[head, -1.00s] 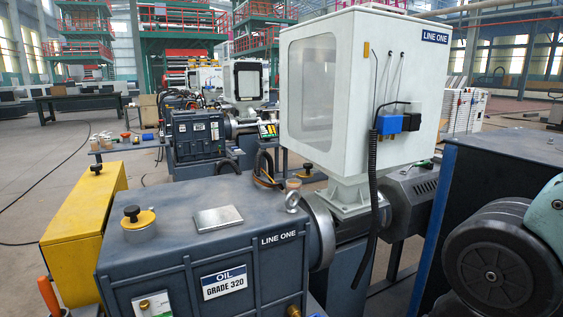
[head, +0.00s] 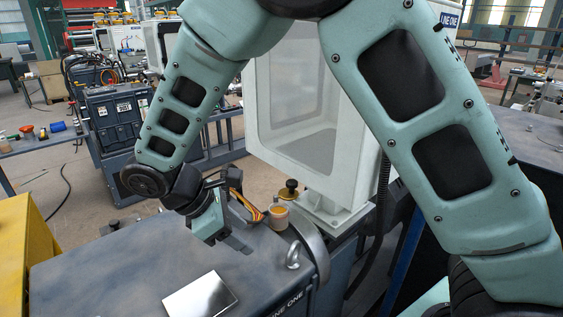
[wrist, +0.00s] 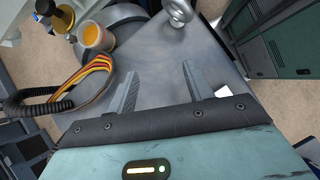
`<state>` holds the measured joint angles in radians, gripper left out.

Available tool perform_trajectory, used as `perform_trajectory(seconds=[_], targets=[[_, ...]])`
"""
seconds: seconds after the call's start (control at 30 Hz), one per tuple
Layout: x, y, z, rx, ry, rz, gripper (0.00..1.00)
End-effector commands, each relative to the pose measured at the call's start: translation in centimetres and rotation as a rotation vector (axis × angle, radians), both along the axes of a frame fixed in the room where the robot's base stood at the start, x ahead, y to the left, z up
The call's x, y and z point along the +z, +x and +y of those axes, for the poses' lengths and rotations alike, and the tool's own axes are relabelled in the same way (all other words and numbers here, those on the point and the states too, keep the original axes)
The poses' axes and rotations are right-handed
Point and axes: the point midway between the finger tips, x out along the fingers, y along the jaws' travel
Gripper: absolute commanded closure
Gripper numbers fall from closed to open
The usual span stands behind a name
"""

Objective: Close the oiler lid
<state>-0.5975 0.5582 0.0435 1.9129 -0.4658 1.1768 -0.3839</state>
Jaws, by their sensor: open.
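A small cup with amber contents (head: 278,218), which looks like the oiler, stands at the far end of the dark gearbox top (head: 130,265). A brass piece with a black knob (head: 289,190) is just behind it; I cannot tell whether this is the lid or how it is attached. In the wrist view the cup (wrist: 95,38) and knobbed piece (wrist: 60,18) are at the upper left. My gripper (head: 234,244) is open and empty over the gearbox top, beside and apart from the cup. It also shows in the wrist view (wrist: 158,72), with the fingers spread.
A metal eye bolt (head: 293,256) stands near the cup. Striped cables (head: 246,207) curve close by my gripper. A bright metal plate (head: 201,296) lies on the gearbox top. A white machine housing (head: 300,100) rises behind the cup.

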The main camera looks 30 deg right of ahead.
Motion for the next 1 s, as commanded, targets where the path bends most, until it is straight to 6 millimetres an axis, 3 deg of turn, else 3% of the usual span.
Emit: perform_trajectory(seconds=[0.03, 0.1, 0.2, 0.33, 0.63, 1.0], targets=[[1.4, 2.2, -0.4, 0.057, -0.09, 0.023, 0.49], [2.1, 4.9, -1.1, 0.125, -0.209, 0.046, 0.49], [3.0, 7.9, -1.8, 0.203, -0.36, 0.069, 0.49], [3.9, 10.5, -2.1, 0.265, -0.499, 0.088, 0.49], [3.8, 11.9, -3.9, 0.293, -0.578, 0.099, 0.49], [1.2, 12.2, -10.8, 0.29, -0.575, 0.1, 0.49]])
